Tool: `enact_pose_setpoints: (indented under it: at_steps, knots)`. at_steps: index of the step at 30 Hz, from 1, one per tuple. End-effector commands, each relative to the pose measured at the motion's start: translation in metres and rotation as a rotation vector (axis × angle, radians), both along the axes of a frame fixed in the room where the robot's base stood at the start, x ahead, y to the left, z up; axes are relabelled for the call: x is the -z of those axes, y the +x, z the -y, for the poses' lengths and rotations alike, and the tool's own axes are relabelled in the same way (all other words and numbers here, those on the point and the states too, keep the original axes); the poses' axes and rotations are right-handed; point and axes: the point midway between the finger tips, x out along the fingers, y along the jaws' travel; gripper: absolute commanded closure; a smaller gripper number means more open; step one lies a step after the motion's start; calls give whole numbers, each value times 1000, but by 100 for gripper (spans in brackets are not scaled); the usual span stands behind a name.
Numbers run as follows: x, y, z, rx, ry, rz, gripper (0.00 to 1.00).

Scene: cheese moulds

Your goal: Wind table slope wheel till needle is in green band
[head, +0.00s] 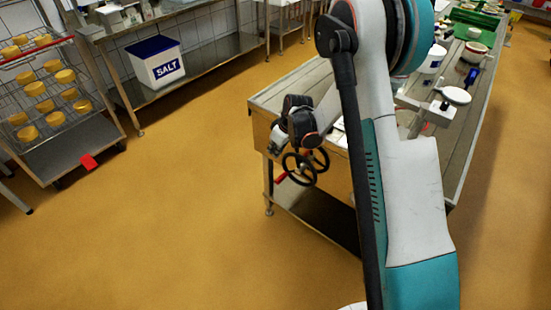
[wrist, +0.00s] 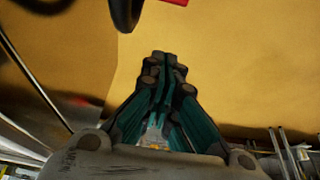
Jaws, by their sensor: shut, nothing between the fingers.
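The slope wheel (head: 303,166) is a dark spoked handwheel at the near left end of the long table (head: 263,130). A red handle (head: 281,178) shows at its lower left. In the wrist view my gripper (wrist: 165,58) is shut and empty, its teal and dark fingers together. A dark curved bar, probably part of the wheel (wrist: 125,14), shows just above and left of the fingertips. A red piece, probably the handle (wrist: 174,2), is cut off at the top edge. Contact cannot be told. In the head view my wrist is just above the wheel. I cannot make out the needle or green band.
My arm covers the middle of the table in the head view. Pots, a white disc (head: 456,95) and tools stand along the tabletop. A rack of yellow cheeses (head: 57,117) and a salt bin (head: 156,64) are at the left.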

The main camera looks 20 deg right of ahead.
Motion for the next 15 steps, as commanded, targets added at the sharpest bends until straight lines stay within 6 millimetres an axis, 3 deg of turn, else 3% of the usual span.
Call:
enact_pose_setpoints:
  at_steps: [13, 15]
  knots:
    - [83, 24, -18, -1, -1, 1, 100]
    - [90, 20, -14, 3, -1, 1, 100]
